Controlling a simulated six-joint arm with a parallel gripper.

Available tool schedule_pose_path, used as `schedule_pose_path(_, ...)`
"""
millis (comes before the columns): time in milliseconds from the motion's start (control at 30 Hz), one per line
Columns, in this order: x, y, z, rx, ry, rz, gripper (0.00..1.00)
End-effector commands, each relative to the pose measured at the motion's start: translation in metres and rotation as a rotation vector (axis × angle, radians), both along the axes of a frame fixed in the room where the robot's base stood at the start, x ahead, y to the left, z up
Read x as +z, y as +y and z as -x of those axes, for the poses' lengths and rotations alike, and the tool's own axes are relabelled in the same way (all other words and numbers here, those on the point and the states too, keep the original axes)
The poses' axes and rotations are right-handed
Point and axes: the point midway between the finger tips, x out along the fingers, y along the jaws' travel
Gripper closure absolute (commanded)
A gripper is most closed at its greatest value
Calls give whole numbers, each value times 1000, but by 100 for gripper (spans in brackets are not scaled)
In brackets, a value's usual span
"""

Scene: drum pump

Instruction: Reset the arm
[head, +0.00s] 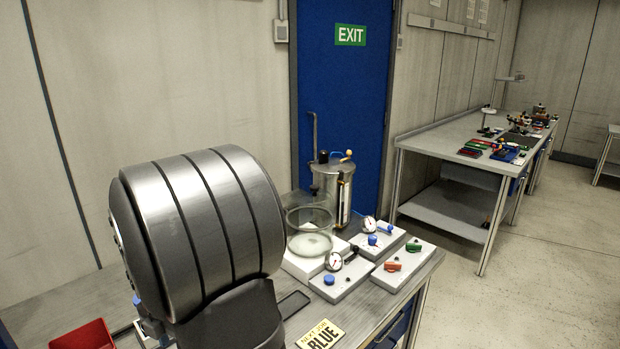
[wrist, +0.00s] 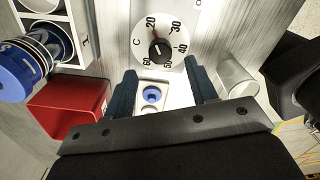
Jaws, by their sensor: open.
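My gripper (wrist: 161,76) shows in the wrist view with its two dark blue fingers apart. It is open, and nothing is clamped between the fingers. A white block with a blue ring-shaped piece (wrist: 152,95) shows in the gap between them; I cannot tell how far below it is. My large grey arm link fills the left of the head view and hides much of the bench there.
In the head view, a metal vessel (head: 326,185), glass jar (head: 310,238), valve panels (head: 402,266) and a "BLUE" card (head: 321,335) occupy the bench.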

Motion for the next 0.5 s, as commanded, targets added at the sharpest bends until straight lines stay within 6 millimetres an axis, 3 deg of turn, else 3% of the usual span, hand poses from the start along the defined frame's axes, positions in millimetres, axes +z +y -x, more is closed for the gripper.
schedule_pose_path(500, 106, 0, 0, 0, -3, -3, 48)
